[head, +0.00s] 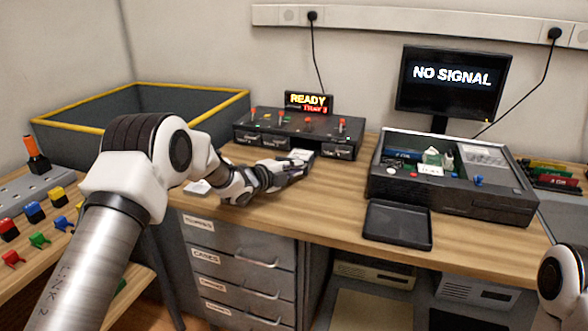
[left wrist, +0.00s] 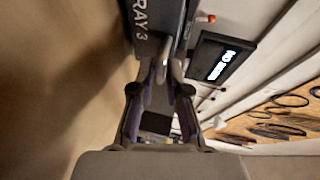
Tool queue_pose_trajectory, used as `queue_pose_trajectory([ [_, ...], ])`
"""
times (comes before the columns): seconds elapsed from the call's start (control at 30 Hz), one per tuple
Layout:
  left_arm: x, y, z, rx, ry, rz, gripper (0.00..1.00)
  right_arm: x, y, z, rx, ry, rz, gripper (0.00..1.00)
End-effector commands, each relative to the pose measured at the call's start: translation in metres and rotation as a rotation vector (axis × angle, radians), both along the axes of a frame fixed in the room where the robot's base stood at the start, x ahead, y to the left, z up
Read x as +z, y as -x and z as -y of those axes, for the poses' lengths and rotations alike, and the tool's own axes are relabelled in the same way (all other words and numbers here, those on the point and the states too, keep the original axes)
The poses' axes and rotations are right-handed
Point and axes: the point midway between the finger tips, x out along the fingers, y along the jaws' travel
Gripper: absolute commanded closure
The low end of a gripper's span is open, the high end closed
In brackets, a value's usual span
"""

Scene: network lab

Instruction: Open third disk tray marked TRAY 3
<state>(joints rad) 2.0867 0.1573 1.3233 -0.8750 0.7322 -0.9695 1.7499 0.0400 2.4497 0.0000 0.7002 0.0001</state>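The black disk unit (head: 255,128) stands at the back of the wooden bench, with several trays along its front. One tray (head: 301,154), right of the middle, juts out of the front toward me. In the left wrist view, a dark front lettered TRAY 3 (left wrist: 143,22) is close ahead of the fingers. My left gripper (head: 298,169) is at the jutting tray's front; in the left wrist view its fingers (left wrist: 168,68) close in on the pale handle. The fingers partly hide the handle. My right gripper is out of view.
A lit sign reading READY (head: 308,101) stands on the unit. An open black case (head: 450,200) and a flat black tray (head: 397,224) lie to the right. A yellow-rimmed bin (head: 140,88) is at the back left.

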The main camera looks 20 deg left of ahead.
Motion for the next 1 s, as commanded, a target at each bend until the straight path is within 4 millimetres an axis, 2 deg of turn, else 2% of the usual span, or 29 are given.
queue_pose_trajectory([
  [0.3,0.000,0.000,0.000,0.000,0.000,0.001,0.67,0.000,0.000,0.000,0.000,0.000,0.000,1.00],
  [0.43,0.003,0.009,-0.005,0.001,0.002,0.000,0.67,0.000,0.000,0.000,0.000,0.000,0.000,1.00],
  [0.57,0.009,0.032,-0.016,0.003,0.005,0.000,0.67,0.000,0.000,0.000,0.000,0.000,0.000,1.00],
  [0.8,0.020,0.086,-0.041,0.002,0.006,-0.002,0.67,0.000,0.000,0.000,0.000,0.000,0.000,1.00],
  [1.0,0.024,0.106,-0.050,0.001,0.002,0.000,0.67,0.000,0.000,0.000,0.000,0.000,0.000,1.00],
])
